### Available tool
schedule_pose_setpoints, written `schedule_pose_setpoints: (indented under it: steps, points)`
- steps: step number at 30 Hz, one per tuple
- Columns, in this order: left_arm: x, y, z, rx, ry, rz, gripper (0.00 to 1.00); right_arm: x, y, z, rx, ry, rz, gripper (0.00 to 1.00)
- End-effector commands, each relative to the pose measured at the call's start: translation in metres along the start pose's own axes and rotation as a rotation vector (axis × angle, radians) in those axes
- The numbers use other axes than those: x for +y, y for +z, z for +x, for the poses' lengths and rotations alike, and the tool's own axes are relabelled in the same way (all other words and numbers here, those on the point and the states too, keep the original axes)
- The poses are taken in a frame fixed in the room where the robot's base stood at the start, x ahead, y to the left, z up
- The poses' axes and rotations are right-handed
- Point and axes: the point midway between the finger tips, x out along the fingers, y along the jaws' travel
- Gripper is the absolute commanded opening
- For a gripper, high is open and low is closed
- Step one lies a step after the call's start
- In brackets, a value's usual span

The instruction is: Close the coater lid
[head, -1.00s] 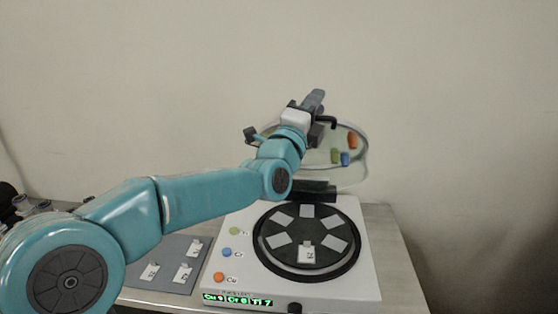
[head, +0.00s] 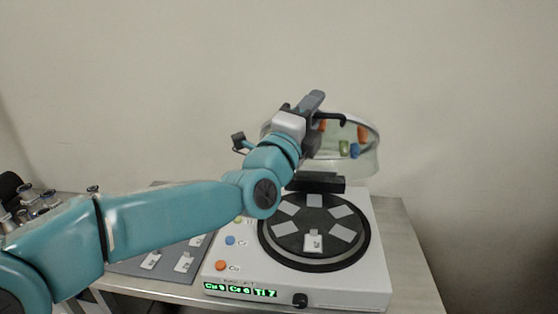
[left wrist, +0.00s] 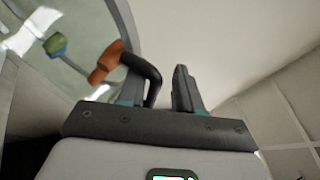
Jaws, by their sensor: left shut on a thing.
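The coater (head: 376,270) is a white box with a black round turntable (head: 270,246) on top, bearing several grey plates. Its clear, round lid (head: 368,163) stands open on a black hinge (head: 318,183) at the back, tilted over the rear. Orange, green and blue pieces sit inside the lid. A black curved handle (head: 336,116) sticks out at its raised edge. My left gripper (head: 317,120) is shut on this handle, partly hiding the lid's left side. In the left wrist view the handle (left wrist: 150,76) shows at the fingers (left wrist: 160,92). My right gripper is out of view.
A grey mat (head: 135,264) with small white-labelled plates lies left of the coater, partly behind my arm. Several metal-and-glass items (head: 35,203) stand at the far left. The coater's front has a green display (head: 240,289) and a black knob (head: 300,300). The table right of it is clear.

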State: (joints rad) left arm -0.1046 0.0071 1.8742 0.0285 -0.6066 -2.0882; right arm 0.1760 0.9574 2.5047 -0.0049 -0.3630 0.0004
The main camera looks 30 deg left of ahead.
Motion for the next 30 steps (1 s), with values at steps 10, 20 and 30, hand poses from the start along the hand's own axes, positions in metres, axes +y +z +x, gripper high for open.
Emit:
schedule_pose_setpoints:
  steps: [10,20,30]
  points:
    - [-0.005,0.011,-0.028,-0.027,-0.023,0.0,0.23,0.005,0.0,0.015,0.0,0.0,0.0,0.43]
    - [-0.003,0.01,-0.053,-0.027,-0.023,0.001,0.23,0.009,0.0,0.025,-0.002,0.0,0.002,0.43]
    - [0.0,0.009,-0.08,-0.023,-0.02,0.001,0.23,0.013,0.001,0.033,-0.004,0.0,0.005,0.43]
